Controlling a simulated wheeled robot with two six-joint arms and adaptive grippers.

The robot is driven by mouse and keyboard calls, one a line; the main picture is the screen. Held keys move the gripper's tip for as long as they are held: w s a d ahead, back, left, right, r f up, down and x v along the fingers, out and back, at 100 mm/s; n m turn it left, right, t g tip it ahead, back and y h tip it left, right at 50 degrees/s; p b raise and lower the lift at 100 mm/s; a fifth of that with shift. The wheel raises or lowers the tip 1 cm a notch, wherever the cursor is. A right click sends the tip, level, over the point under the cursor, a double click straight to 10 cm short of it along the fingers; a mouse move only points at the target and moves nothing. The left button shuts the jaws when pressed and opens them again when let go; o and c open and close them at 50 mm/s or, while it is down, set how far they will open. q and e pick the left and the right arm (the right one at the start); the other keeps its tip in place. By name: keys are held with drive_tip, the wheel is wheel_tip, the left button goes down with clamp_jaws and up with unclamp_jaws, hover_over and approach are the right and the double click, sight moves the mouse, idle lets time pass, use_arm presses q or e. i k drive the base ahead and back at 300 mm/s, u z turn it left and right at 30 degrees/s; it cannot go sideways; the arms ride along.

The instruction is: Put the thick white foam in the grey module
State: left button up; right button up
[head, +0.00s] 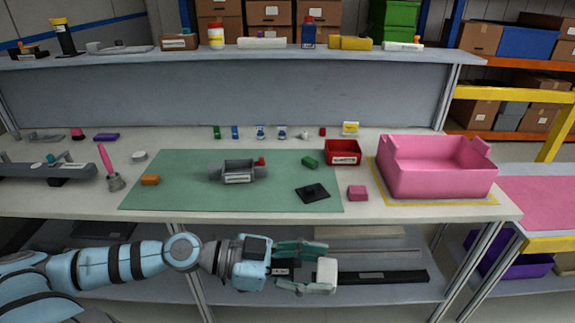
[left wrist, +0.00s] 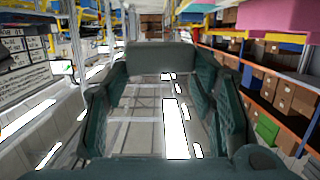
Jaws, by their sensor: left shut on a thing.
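The thick white foam (head: 326,270) is a pale block held at the fingertips of my left gripper (head: 308,268). The gripper is shut on it, in front of the bench and below its top edge. In the left wrist view the block (left wrist: 160,57) looks grey in shadow, across the far end between the green fingers (left wrist: 160,95). The grey module (head: 238,179) is a small open box with side tabs, on the green mat behind and above the gripper in the picture. A red piece sits at its right end. My right gripper is not in view.
The green mat (head: 190,195) also bears an orange block (head: 150,180), a green block (head: 310,161) and a black part (head: 313,193). A red bin (head: 343,153) and a large pink bin (head: 435,180) stand to the right. A lower shelf (head: 375,292) lies behind the gripper.

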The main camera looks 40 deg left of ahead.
sight(239, 175)
drive_tip(key=z, duration=0.05)
drive_tip(key=i, duration=0.9)
drive_tip(key=u, duration=1)
drive_tip(key=i, duration=0.7)
drive_tip(key=u, duration=0.85)
